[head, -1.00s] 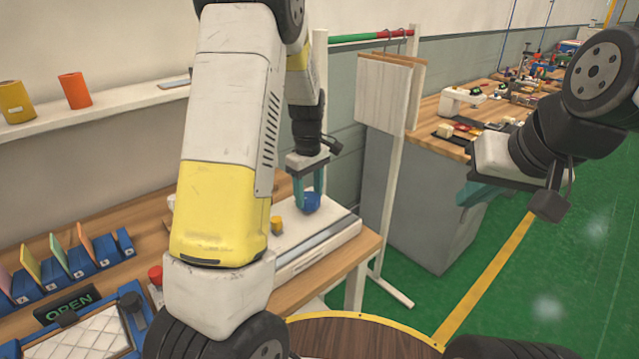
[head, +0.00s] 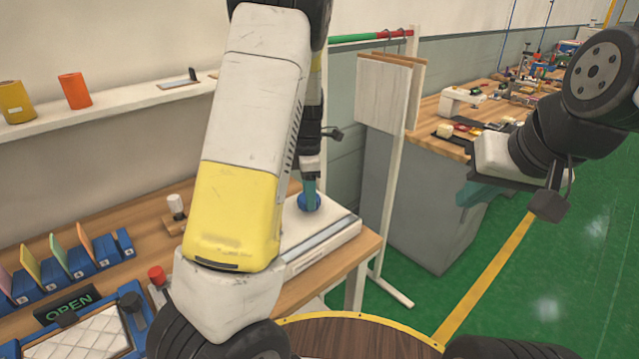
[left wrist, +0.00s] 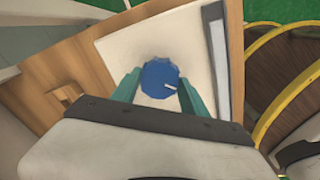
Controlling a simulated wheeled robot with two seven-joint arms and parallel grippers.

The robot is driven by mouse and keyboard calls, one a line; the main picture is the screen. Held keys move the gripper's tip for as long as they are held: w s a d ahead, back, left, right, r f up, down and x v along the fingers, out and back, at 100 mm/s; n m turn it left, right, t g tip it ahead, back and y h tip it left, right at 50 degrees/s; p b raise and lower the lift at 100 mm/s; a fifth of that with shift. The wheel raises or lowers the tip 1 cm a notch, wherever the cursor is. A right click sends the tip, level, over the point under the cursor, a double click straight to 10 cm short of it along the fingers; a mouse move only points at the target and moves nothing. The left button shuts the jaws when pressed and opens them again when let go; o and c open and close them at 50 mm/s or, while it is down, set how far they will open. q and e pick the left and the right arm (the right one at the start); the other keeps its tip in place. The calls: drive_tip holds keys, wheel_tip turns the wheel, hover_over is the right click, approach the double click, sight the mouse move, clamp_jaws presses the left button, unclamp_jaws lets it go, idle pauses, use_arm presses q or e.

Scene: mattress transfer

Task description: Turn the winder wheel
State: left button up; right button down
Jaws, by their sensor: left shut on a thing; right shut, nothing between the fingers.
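The winder wheel is a round blue knob (head: 309,202) on top of a white box (head: 325,228) at the table's right end. It also shows in the left wrist view as a blue disc (left wrist: 160,78) with a small white mark near its right side. My left gripper (head: 310,188) points down at the wheel, its teal fingers shut on it from both sides. The same fingers (left wrist: 158,90) flank the disc in the left wrist view. My right gripper (head: 466,196) is shut and empty, held off to the right, away from the table.
My left arm hides the middle of the wooden table (head: 345,262). A red button (head: 157,274), an OPEN sign (head: 67,303) and a blue-framed tray (head: 85,338) lie left. A rack with hanging boards (head: 383,95) stands behind right. Green floor is free at right.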

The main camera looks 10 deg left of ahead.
use_arm(q)
drive_tip(key=shift+w+n, duration=0.1)
drive_tip(key=shift+n, duration=1.9)
drive_tip(key=o, duration=1.4)
drive_tip(key=shift+c, duration=0.2)
drive_tip(key=shift+r, duration=0.1)
wheel_tip(320, 180, up, 8)
drive_tip(key=shift+f, duration=0.15)
